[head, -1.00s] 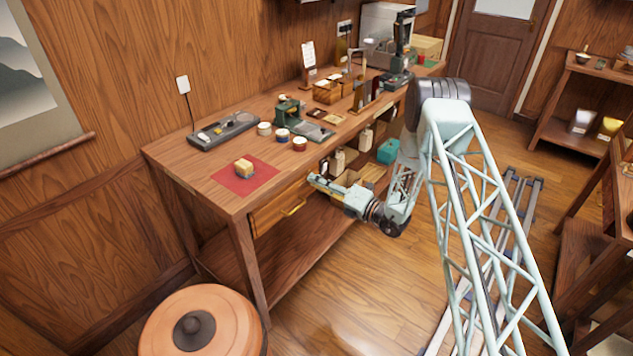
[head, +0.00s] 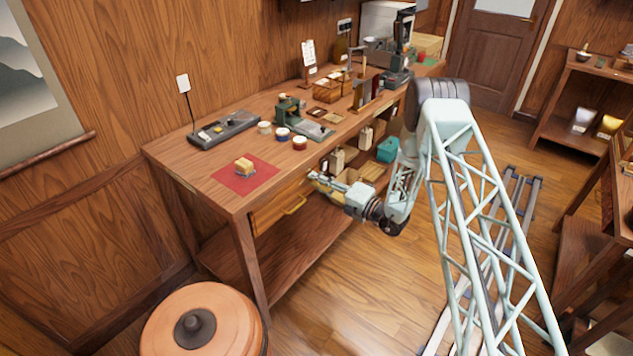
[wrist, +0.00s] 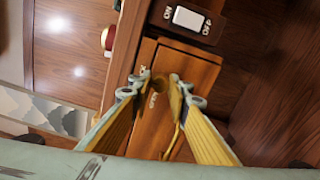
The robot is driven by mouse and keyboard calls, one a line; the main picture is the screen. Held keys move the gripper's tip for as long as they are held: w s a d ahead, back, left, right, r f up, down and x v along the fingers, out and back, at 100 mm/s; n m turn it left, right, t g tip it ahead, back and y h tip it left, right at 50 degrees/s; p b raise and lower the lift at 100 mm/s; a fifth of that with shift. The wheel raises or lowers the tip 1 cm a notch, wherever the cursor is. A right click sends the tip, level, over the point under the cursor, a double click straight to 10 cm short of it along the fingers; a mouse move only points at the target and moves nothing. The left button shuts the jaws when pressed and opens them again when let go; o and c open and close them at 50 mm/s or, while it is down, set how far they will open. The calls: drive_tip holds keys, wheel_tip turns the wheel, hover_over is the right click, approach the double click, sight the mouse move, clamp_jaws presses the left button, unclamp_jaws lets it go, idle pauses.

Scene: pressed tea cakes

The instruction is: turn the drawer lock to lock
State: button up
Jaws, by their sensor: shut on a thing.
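The wooden drawer (head: 268,215) is under the left front of the workbench, closed, with a yellow bar handle (head: 296,206). My gripper (head: 314,177) is at the upper right of the drawer front. In the wrist view my gripper (wrist: 153,85) has its two yellow fingers on either side of a small brass-coloured drawer lock (wrist: 157,82) and is shut on it. Small lettering shows on the drawer front (wrist: 152,125) beside the lock, too small to read surely. The fingertips partly hide the lock, so its turned position cannot be told.
The workbench (head: 210,175) carries a red mat (head: 262,182) with a tea cake (head: 243,165), small cups, a green press (head: 290,109) and a scale (head: 222,130). Open shelves with boxes lie right of the drawer. A round lidded vessel (head: 225,318) stands in front at left.

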drive_tip(key=o, duration=0.8)
drive_tip(key=shift+o, duration=0.2)
drive_tip(key=v, duration=1.2)
drive_tip(key=shift+r, duration=0.1)
